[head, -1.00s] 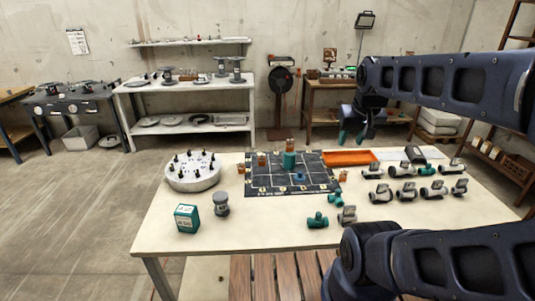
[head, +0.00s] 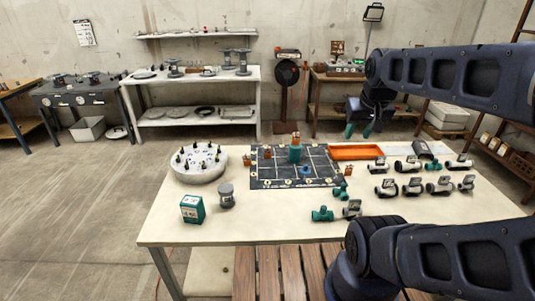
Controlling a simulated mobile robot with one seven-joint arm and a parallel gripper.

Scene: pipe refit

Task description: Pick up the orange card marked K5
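Several small orange cards stand on and by the dark grid mat (head: 270,180). One orange card (head: 345,172) is at the mat's right edge, one (head: 268,153) at its back left, another (head: 247,160) at its left edge. One more orange card (head: 295,138) shows at the top of a teal cylinder (head: 295,155). Their marks are too small to read, so I cannot tell which is K5. My gripper (head: 358,131) hangs beyond the table's back edge in the picture, its teal fingertips apart and nothing visible between them.
An orange tray (head: 356,153) lies right of the mat. Several grey valves (head: 413,188) fill the table's right side. Teal fittings (head: 322,214) lie in front. A round white holder (head: 200,163), a teal box (head: 192,210) and a grey spool (head: 226,196) stand left. The front left tabletop is clear.

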